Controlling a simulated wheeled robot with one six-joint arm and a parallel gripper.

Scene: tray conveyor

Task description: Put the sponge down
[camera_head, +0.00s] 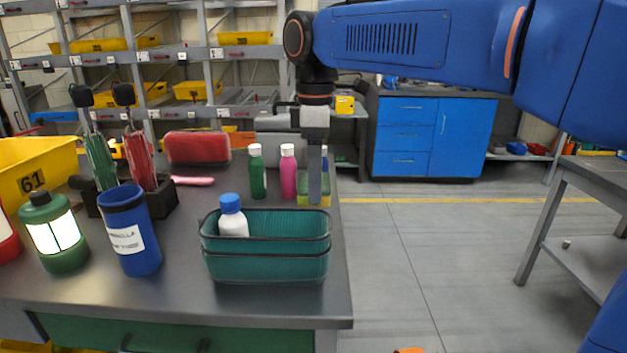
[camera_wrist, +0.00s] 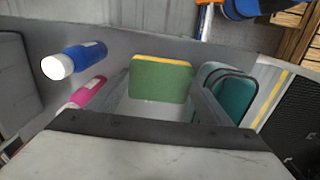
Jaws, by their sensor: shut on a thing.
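The sponge (camera_wrist: 160,82) is green with a yellow layer along one edge. In the wrist view it sits between the fingers of my gripper (camera_wrist: 161,98), which is shut on it. In the head view, my gripper (camera_head: 314,185) points down at the far right part of the grey table, behind the teal baskets. The finger partly hides the sponge (camera_head: 303,190), whose green and yellow edges show low beside it. The sponge is at or close above the table top; I cannot tell whether it touches.
Stacked teal baskets (camera_head: 265,268) holding a white bottle with a blue cap (camera_head: 232,217) stand in front of my gripper. A pink bottle (camera_head: 288,173) and a green bottle (camera_head: 257,174) stand left of it. A blue bottle (camera_wrist: 85,56) shows in the wrist view. The table's right edge is close.

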